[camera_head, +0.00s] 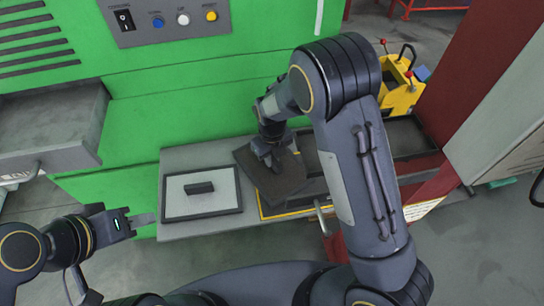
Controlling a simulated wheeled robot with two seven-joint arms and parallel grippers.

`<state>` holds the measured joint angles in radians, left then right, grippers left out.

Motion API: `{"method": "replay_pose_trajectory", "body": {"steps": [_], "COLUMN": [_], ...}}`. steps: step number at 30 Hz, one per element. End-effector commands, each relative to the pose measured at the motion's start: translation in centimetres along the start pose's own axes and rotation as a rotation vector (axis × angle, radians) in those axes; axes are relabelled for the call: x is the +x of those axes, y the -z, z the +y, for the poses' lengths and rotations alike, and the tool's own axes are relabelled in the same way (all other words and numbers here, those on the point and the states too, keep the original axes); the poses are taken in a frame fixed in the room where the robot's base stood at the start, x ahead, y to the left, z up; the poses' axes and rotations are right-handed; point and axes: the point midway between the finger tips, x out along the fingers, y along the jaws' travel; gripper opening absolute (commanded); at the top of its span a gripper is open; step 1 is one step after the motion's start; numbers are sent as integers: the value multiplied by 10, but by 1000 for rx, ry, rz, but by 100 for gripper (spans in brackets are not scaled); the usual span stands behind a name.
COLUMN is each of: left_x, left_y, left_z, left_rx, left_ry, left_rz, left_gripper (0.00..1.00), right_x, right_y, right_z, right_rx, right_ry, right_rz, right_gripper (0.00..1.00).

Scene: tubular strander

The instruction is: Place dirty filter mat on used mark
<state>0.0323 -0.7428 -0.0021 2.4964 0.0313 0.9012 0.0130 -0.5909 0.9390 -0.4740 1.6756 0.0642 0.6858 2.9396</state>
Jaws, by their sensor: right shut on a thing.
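The dirty filter mat (284,191) is a dark, flat square piece over the right part of the grey shelf in front of the green machine. My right gripper (270,163) is shut on it from above, and my forearm hides part of the area to its right. The mat looks slightly tilted; whether it touches the surface below, I cannot tell. A yellow edge (285,213), possibly the border of the used mark, shows just below the mat; the rest is covered. My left gripper (143,219) is at the lower left, away from the mat; its jaw opening is unclear.
A pale panel with a black frame (168,199) and a dark block (199,187) lie on the shelf left of the mat. A dark tray (417,168) lies to the right, a yellow machine (398,92) behind it. A grey drawer (50,125) juts out at left.

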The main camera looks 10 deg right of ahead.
Motion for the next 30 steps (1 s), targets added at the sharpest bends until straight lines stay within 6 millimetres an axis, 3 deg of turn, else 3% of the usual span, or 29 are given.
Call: {"method": "replay_pose_trajectory", "body": {"steps": [11, 12, 16, 25, 30], "left_x": [2, 1, 1, 0, 1], "left_y": [-1, -1, -1, 0, -1], "left_z": [-1, -1, -1, 0, 0], "left_rx": [0, 0, 0, 0, 0], "left_ry": [0, 0, 0, 0, 0], "left_rz": [0, 0, 0, 0, 0], "left_gripper": [36, 36, 36, 36, 36], "right_x": [7, 5, 5, 3, -15], "right_y": [0, 0, 0, 0, -2], "right_z": [0, 0, 0, 0, 0], "right_rx": [1, 1, 1, 1, 0], "right_ry": [0, 0, 0, 0, 1], "right_rz": [-1, -1, -1, -2, -6], "right_gripper": [0, 20, 36, 36, 36]}}
